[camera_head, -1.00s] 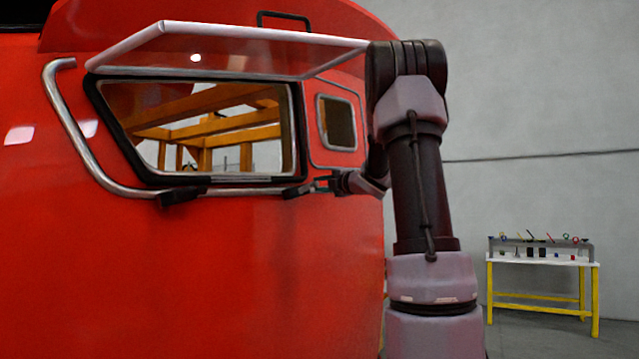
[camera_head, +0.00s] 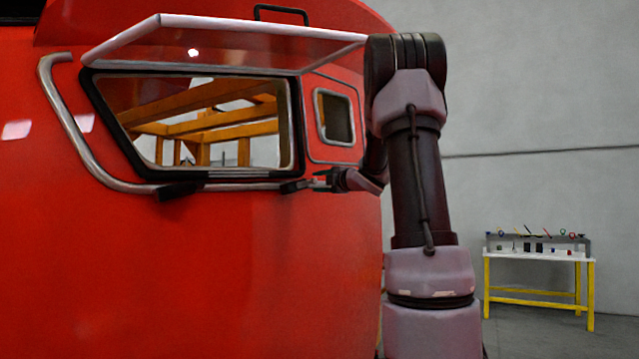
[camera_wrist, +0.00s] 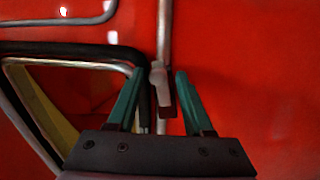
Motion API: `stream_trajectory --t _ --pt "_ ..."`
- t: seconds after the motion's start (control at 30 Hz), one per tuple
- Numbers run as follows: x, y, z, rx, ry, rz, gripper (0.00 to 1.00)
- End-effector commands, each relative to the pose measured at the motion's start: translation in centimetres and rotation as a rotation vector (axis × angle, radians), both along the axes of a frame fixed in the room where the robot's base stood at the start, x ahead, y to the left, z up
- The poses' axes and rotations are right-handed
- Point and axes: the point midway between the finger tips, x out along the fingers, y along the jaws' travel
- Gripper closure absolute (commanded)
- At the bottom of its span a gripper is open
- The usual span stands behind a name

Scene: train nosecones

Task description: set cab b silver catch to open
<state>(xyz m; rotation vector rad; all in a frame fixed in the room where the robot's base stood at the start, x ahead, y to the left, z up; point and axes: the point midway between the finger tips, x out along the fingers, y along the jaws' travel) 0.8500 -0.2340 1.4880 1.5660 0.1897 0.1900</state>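The silver catch (camera_wrist: 158,78) shows in the wrist view as a small grey lever on a metal rail, with a dark red block at its lower end. My gripper (camera_wrist: 159,74) is open, with one green finger on each side of the catch and gaps visible on both sides. In the head view my gripper (camera_head: 318,184) is at the lower right corner of the cab window, beside a dark fitting (camera_head: 296,187) on the rail. The catch's exact setting cannot be told, and it is too small to make out in the head view.
A silver-framed window pane (camera_head: 230,45) stands raised over the window opening. A bent silver handrail (camera_head: 75,135) runs along the left and below the window. A small side window (camera_head: 338,118) is just above my gripper. A yellow-legged workbench (camera_head: 538,258) stands far right.

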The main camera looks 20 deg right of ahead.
Motion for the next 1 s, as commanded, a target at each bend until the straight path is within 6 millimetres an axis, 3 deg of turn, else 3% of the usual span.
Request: stream_trajectory --t 0.3,0.43,0.8,1.0 --pt "0.0 0.0 0.1 0.000 -0.002 0.000 0.42" --pt "-0.9 -0.3 0.2 -0.001 -0.004 -0.002 0.42" --pt "-7.8 -2.0 0.2 -0.001 -0.003 -0.002 0.42" --pt "-10.1 -2.5 0.1 0.000 -0.002 -0.001 0.42"
